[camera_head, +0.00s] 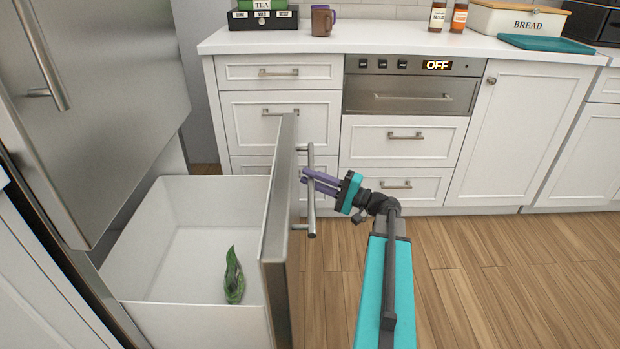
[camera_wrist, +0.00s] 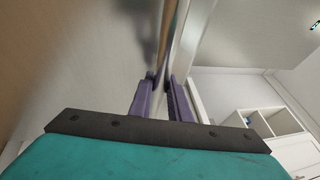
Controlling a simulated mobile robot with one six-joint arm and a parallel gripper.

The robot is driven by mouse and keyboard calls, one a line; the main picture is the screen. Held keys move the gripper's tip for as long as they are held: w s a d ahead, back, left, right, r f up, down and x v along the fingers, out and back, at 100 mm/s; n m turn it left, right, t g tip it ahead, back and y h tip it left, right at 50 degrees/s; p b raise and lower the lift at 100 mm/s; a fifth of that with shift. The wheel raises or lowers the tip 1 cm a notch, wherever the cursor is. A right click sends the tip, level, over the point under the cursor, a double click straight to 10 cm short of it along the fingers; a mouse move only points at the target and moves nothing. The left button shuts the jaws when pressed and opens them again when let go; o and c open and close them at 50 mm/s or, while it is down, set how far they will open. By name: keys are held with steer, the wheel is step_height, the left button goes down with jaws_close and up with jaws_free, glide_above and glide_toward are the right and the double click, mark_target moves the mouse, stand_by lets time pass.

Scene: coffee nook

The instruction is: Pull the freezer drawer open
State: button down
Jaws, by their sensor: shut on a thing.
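The freezer drawer (camera_head: 150,250) is the bottom drawer of the steel fridge at the left. It stands well open, its white bin showing and its steel front (camera_head: 277,235) pulled far out from the fridge body. A bar handle (camera_head: 311,215) stands upright in the picture on the outer side of that front. My gripper (camera_head: 306,178) reaches the handle from the right, its purple fingers shut on the bar. In the wrist view the two purple fingers (camera_wrist: 160,98) close around the bar (camera_wrist: 168,35). The exact contact at the fingertips is partly hidden.
A green leafy-looking item (camera_head: 233,277) lies in the bin. The upper fridge door (camera_head: 95,90) is shut. White cabinets and a built-in oven (camera_head: 412,95) reading OFF stand behind under the counter (camera_head: 400,38). The wooden floor (camera_head: 500,270) at the right is clear.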

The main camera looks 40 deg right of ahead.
steer(key=shift+w+d+r, duration=0.15)
steer(key=shift+r, duration=0.05)
steer(key=c, duration=1.8)
jaws_free()
steer(key=shift+o, duration=0.8)
steer(key=shift+a+f, duration=0.15)
steer(key=shift+a, duration=0.05)
steer(key=p+v, duration=0.3)
steer(key=v, duration=1.1)
